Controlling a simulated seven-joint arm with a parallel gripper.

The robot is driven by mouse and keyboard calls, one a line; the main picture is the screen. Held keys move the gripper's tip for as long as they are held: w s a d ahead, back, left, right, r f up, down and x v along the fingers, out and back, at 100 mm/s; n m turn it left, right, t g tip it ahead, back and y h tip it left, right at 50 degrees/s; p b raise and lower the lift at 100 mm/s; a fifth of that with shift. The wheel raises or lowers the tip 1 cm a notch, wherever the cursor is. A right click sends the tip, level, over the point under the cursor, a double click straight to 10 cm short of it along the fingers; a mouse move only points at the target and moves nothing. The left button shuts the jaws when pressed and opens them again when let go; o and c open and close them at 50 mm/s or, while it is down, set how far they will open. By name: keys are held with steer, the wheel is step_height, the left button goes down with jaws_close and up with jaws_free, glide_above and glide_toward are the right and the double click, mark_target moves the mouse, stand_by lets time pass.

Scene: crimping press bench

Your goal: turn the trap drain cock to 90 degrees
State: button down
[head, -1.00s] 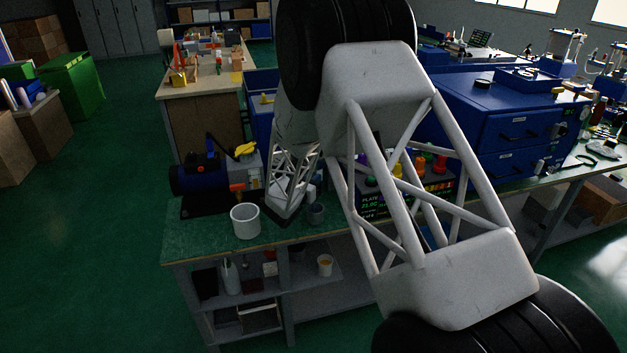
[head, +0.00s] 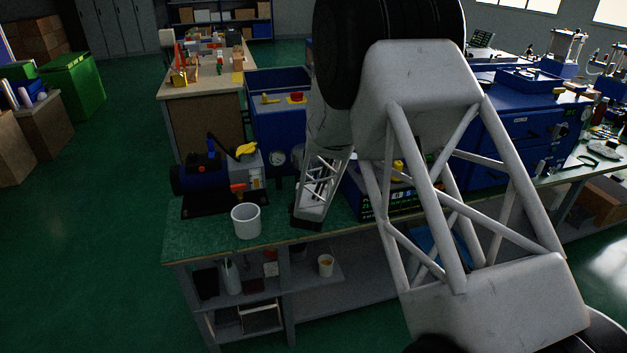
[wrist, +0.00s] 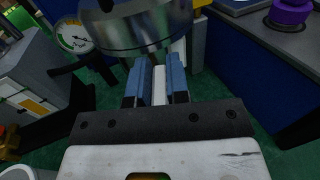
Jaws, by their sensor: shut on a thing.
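My gripper (wrist: 160,84) shows in the wrist view with two blue-padded fingers, shut on a narrow pale piece (wrist: 160,90) that looks like the handle of the trap drain cock. Most of this piece is hidden between the fingers, so its angle cannot be read. A shiny metal cylinder (wrist: 138,28), apparently the trap body, hangs just beyond and above the fingertips. In the head view, my wrist link covers the fingers and the cock.
A dial gauge (wrist: 74,36) is left of the cylinder. A blue pump (head: 205,172) and white cup (head: 246,221) stand left of my wrist. A purple knob (wrist: 290,13) tops a unit at right. Green bench top (wrist: 225,95) shows between.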

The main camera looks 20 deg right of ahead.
steer(key=c, duration=1.4)
jaws_free()
steer(key=v, duration=0.7)
steer(key=shift+s+a, duration=0.15)
steer(key=shift+s, duration=0.25)
steer(key=shift+o, duration=0.5)
